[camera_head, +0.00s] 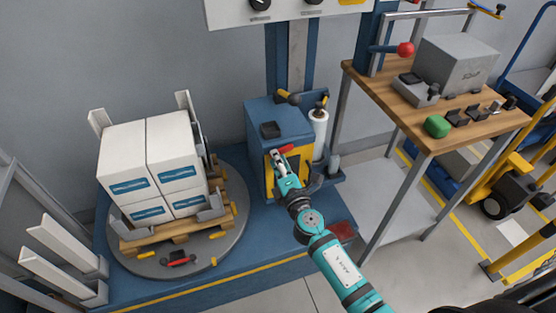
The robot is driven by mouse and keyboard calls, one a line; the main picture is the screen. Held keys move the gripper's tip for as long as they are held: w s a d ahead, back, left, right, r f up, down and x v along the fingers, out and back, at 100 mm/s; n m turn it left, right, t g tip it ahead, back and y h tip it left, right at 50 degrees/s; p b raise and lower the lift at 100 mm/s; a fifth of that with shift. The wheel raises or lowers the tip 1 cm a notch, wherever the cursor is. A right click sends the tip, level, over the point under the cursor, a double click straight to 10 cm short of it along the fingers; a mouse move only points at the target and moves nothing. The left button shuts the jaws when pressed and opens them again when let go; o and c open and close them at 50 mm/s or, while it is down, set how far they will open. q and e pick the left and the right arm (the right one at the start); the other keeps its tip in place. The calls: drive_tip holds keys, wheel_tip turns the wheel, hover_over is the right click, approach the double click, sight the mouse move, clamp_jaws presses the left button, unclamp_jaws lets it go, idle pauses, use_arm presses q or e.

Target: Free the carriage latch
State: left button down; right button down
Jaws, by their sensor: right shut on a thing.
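The blue carriage (279,121) stands on the mast at the middle, with a yellow front plate (304,166). A small red-ended latch handle (286,148) shows at the front of the carriage, just at the fingertips. My right gripper (281,157) reaches up from the lower right and is shut on this latch handle. The fingers and wrist hide most of the latch and part of the yellow plate. My left gripper is not in view.
A round turntable (233,245) at left bears a pallet of white boxes (150,160). A white film roll (318,127) stands beside the carriage. A wooden bench (440,139) at right holds a grey box (456,62) and a green item (437,126).

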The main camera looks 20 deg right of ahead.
drive_tip(key=shift+r+m, duration=0.25)
drive_tip(key=shift+m, duration=0.35)
drive_tip(key=shift+r+m, duration=0.4)
drive_tip(key=shift+m, duration=0.6)
drive_tip(key=c, duration=1.1)
unclamp_jaws()
drive_tip(key=shift+c, duration=0.2)
drive_tip(key=s, duration=1.2)
drive_tip(key=shift+d, duration=0.15)
